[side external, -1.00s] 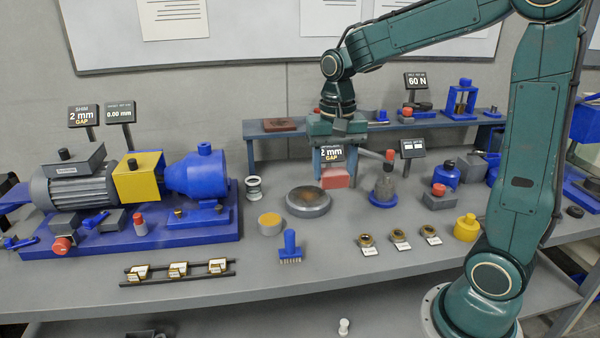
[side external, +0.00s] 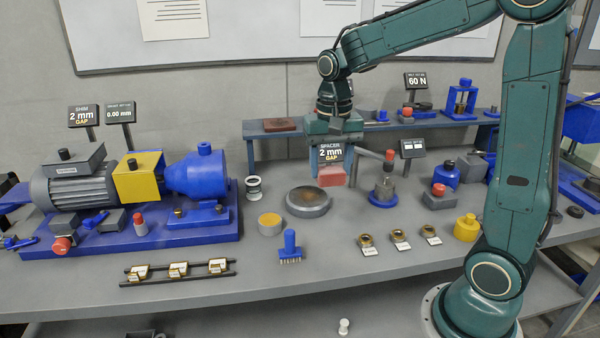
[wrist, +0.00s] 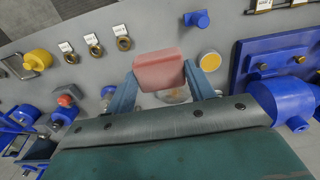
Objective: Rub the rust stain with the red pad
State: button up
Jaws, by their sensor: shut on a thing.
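My gripper (side external: 333,170) is shut on the red pad (side external: 332,176), a pale red block held above the bench behind and right of a round grey plate. In the wrist view the pad (wrist: 160,70) sits between the two blue-grey fingers. The round plate (side external: 308,201) lies flat on the bench with a brownish patch on top, which looks like the rust stain (side external: 307,196). In the wrist view the plate is mostly hidden behind the pad, with a brownish part (wrist: 175,95) showing below it. The pad appears apart from the plate.
A blue brush (side external: 290,245) and a yellow-topped puck (side external: 270,222) stand near the plate. A blue-based stand with a red-tipped handle (side external: 383,190) is close on the right. The motor and pump assembly (side external: 140,200) fills the left. A raised shelf (side external: 255,132) runs behind.

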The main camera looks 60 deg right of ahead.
jog(key=w+d+f, duration=0.8)
jog(key=w+d, duration=0.2)
jog(key=w, duration=0.1)
jog(key=shift+w+d+f, duration=0.15)
jog(key=shift+d, duration=0.15)
